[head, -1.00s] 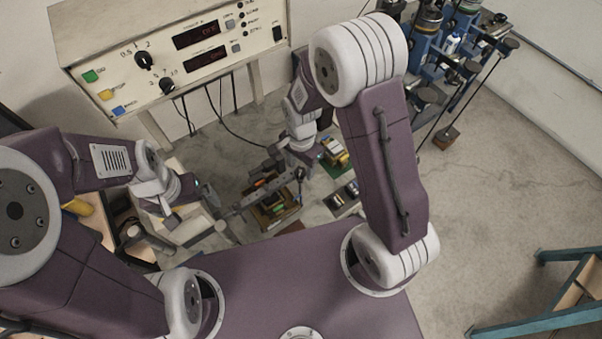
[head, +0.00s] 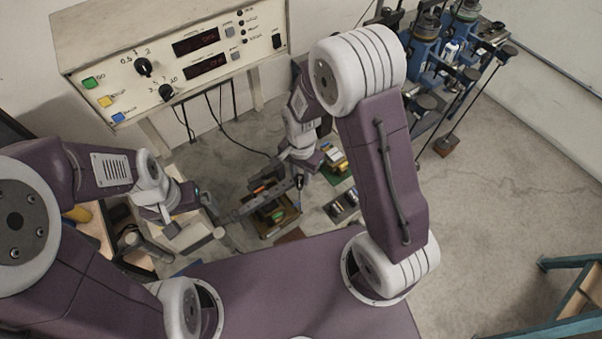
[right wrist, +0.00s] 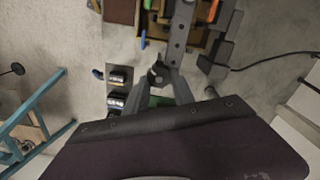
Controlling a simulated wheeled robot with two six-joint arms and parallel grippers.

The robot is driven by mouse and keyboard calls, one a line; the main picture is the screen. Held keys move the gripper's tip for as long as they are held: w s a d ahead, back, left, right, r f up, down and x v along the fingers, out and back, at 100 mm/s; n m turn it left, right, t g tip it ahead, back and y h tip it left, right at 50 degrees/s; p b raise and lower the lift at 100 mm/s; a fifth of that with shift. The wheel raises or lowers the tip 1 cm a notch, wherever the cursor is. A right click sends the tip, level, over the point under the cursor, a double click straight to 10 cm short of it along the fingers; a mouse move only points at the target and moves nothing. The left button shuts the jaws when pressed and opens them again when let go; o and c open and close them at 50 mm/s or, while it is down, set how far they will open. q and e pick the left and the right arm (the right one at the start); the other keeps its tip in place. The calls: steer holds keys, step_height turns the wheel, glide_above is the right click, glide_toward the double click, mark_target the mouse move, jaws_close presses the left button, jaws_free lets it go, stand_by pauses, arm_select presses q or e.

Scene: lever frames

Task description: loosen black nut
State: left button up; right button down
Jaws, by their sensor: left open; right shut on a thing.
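A grey bar with a row of holes (right wrist: 178,35) runs up from between the fingers of my right gripper (right wrist: 165,82) in the right wrist view. The right gripper is shut on the near end of this bar. A dark, rounded piece (right wrist: 157,73) sits by the fingertips; I cannot tell whether it is the black nut. In the head view the bar (head: 258,202) slants down left from my right gripper (head: 298,180). My left gripper (head: 170,222) is open, left of the bar's far end, apart from the right gripper.
A wooden tray (head: 279,226) with coloured pieces lies under the bar. Dark blocks (head: 343,206) lie to its right. A control console (head: 170,60) with hanging cables stands behind. Blue machines (head: 440,60) stand at the back right.

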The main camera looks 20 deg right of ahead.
steer(key=n, duration=0.4)
steer(key=shift+w+a, duration=0.15)
steer(key=n, duration=0.4)
steer(key=shift+a, duration=0.1)
steer(key=n, duration=0.4)
steer(key=shift+a+n, duration=0.1)
steer(key=shift+n, duration=0.2)
steer(key=shift+a+n, duration=0.1)
steer(key=shift+n, duration=1.7)
steer(key=c, duration=1.1)
jaws_free()
steer(key=shift+o, duration=0.2)
